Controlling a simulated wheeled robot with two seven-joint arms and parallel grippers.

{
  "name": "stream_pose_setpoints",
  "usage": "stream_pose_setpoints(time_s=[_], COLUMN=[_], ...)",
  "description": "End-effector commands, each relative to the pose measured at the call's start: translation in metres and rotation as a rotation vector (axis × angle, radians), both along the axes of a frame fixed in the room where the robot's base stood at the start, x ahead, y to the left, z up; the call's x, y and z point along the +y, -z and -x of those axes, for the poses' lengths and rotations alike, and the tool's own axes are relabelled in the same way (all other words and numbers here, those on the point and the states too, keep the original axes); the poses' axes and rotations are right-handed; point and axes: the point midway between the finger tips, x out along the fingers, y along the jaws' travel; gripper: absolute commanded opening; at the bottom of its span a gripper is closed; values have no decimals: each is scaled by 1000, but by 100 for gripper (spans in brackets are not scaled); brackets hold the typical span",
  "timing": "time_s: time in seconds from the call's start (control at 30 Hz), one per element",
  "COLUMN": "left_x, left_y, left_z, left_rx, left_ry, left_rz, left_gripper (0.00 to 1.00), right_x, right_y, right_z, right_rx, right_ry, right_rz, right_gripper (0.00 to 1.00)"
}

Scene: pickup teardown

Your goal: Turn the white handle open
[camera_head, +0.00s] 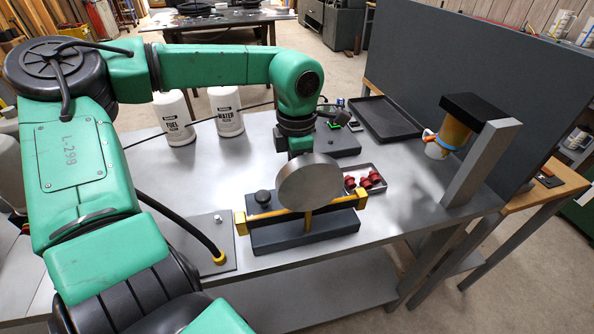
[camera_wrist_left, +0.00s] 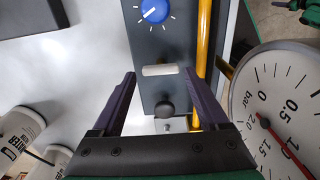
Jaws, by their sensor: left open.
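The white handle (camera_wrist_left: 163,70) is a short pale bar on a dark grey panel (camera_wrist_left: 150,45), seen in the left wrist view. It lies crosswise in the picture between my left gripper's fingertips (camera_wrist_left: 159,73). The two dark fingers are apart, one on each side of it. I see no contact, and cannot tell how far the tips are above the panel. In the head view the round gauge (camera_head: 310,184) hides the handle and my left fingers; my left wrist (camera_head: 297,128) is behind it. My right gripper is not in view.
A yellow pipe (camera_wrist_left: 203,45) and the gauge dial (camera_wrist_left: 285,115) stand close to the right finger. A blue knob (camera_wrist_left: 152,11) and a black knob (camera_wrist_left: 165,109) flank the handle. Two white bottles (camera_head: 226,110), a tray of red parts (camera_head: 354,174) and a bracket (camera_head: 482,160) stand around.

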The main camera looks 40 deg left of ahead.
Motion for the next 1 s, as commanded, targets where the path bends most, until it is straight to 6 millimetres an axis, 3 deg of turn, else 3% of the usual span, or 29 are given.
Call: stream_pose_setpoints(time_s=[0.13,0.37,0.4,0.57,0.6,1.0], left_x=[0,0,0,0,0,0], left_y=[17,19,19,19,19,22], left_z=[0,0,0,0,0,-1], left_rx=[-1,-1,-1,-2,-2,-3], left_ry=[0,-1,-1,-1,-1,-78], left_rz=[1,1,1,1,1,1], left_gripper=[78,78,74,12,9,9], right_x=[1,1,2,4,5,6], right_y=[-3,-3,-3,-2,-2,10], right_z=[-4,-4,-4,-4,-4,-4], right_rx=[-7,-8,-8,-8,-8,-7], right_ry=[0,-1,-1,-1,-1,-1], right_rz=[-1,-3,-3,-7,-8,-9], right_gripper=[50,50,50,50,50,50])
